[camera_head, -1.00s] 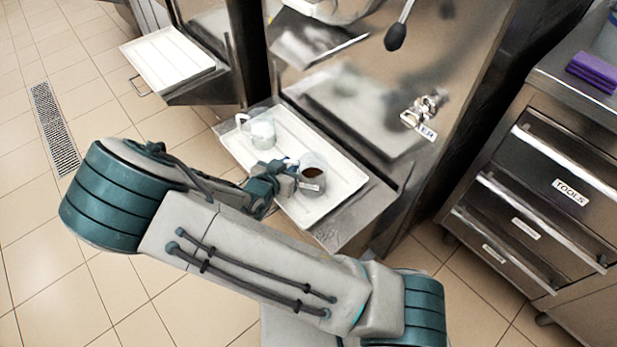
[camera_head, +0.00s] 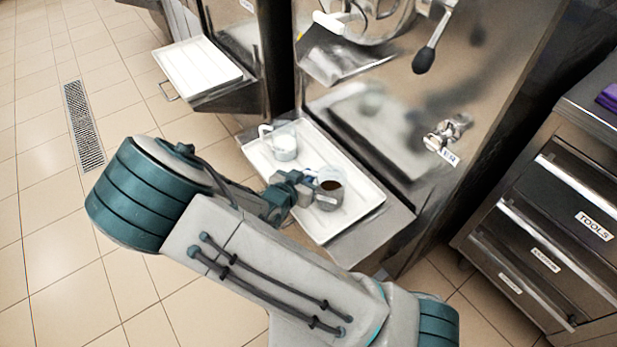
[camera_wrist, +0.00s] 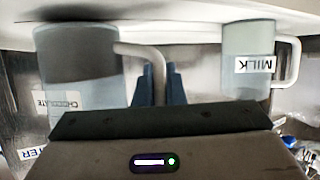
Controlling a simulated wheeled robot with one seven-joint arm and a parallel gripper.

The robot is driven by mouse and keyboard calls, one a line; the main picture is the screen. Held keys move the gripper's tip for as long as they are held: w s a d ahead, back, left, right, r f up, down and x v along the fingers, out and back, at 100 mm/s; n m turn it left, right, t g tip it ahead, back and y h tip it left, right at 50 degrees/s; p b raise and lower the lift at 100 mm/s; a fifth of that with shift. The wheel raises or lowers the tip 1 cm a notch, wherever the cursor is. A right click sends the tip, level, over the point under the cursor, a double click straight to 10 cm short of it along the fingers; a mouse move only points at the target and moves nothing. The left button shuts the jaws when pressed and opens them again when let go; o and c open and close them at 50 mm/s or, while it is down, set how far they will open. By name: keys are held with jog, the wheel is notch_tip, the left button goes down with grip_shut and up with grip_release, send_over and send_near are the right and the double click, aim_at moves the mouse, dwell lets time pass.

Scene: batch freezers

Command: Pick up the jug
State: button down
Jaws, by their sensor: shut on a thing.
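A grey jug with dark brown contents (camera_head: 329,190) stands on a white tray (camera_head: 345,222). In the wrist view, which is upside down, this jug (camera_wrist: 78,68) carries a partly readable label like "Chocolate", and its handle (camera_wrist: 150,52) runs between my fingers. My gripper (camera_wrist: 156,84) is shut on that handle; it also shows in the head view (camera_head: 311,187), at the jug's left side. The jug appears upright, with its base at the tray. A second, pale jug (camera_head: 283,146) stands farther back on the tray; in the wrist view it (camera_wrist: 247,62) is labelled MILK.
The steel machine front (camera_head: 385,120) rises right behind the tray, with a tap (camera_head: 446,135) and a black-knobbed lever (camera_head: 424,60). Another white tray (camera_head: 198,67) sits at the back left. A drawer cabinet (camera_head: 560,215) stands at right. Tiled floor at left is open.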

aim_at(338, 169)
jog(key=shift+r, duration=0.55)
notch_tip(338, 169, up, 2)
jog(key=shift+p, duration=0.55)
jog(key=s+d+r, duration=0.1)
jog(key=d, duration=0.1)
jog(key=s+d+r+p, duration=0.1)
jog(key=s+d+r, duration=0.1)
jog(key=s+d+r+p, duration=0.1)
jog(key=d, duration=0.1)
jog(key=shift+s+r, duration=0.15)
jog(key=shift+r, duration=0.25)
jog(key=d+p, duration=0.1)
jog(key=p, duration=0.3)
jog(key=shift+s+r, duration=0.3)
jog(key=shift+r, duration=0.1)
jog(key=d+p, duration=0.1)
jog(key=p, duration=0.2)
jog(key=s+d+r+p, duration=0.1)
jog(key=p, duration=0.2)
jog(key=shift+s+r+p, duration=0.1)
jog(key=shift+s+p, duration=0.2)
jog(key=shift+s+d+p, duration=0.2)
jog(key=shift+d+p, duration=0.05)
jog(key=shift+p, duration=0.25)
jog(key=shift+w+a, duration=0.1)
